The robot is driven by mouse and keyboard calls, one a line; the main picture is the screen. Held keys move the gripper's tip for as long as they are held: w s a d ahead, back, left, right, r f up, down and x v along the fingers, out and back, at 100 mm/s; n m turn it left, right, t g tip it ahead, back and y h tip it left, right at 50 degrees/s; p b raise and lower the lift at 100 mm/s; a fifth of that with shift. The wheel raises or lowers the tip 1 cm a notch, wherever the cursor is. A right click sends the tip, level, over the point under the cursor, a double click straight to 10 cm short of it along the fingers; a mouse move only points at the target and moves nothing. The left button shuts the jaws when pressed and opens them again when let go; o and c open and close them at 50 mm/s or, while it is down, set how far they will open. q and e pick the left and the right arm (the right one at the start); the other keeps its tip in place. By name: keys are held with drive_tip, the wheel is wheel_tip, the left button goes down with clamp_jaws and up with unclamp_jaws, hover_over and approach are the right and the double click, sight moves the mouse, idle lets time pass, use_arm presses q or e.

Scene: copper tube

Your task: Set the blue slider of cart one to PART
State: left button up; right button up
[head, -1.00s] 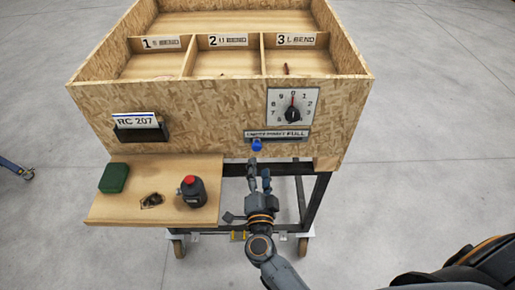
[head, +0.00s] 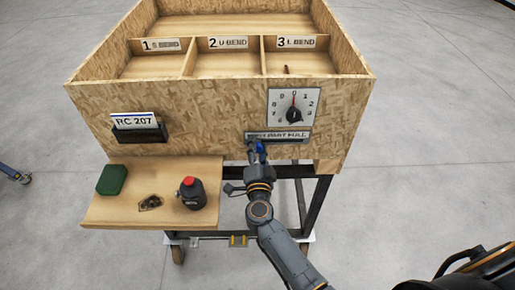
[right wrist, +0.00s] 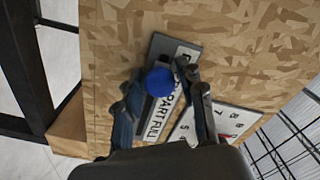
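The blue slider knob (head: 260,147) sits near the left end of its track (head: 290,141) on the cart's front panel. My right gripper (head: 257,153) is at the knob. In the right wrist view its two fingers (right wrist: 163,98) stand apart, one on each side of the knob; firm contact cannot be made out. My left gripper is not in view.
A dial (head: 293,107) is mounted just above the slider. A card holder marked RC 207 (head: 140,135) is on the panel's left. The side shelf (head: 110,210) holds a green box (head: 112,179), a small dark item (head: 150,202) and a red-capped bottle (head: 192,194).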

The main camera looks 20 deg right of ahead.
sight(277, 140)
clamp_jaws()
drive_tip(key=shift+s+d+r+p, duration=0.1)
drive_tip(key=shift+d+p, duration=0.25)
drive_tip(key=d, duration=0.1)
drive_tip(key=s+d+p, duration=0.1)
drive_tip(key=d, duration=0.1)
drive_tip(key=d+p, duration=0.1)
drive_tip(key=d, duration=0.1)
drive_tip(key=shift+s+d, duration=0.15)
drive_tip(key=shift+s, duration=0.1)
drive_tip(key=o, duration=0.5)
unclamp_jaws()
drive_tip(key=shift+s, duration=0.1)
drive_tip(key=v, duration=1.2)
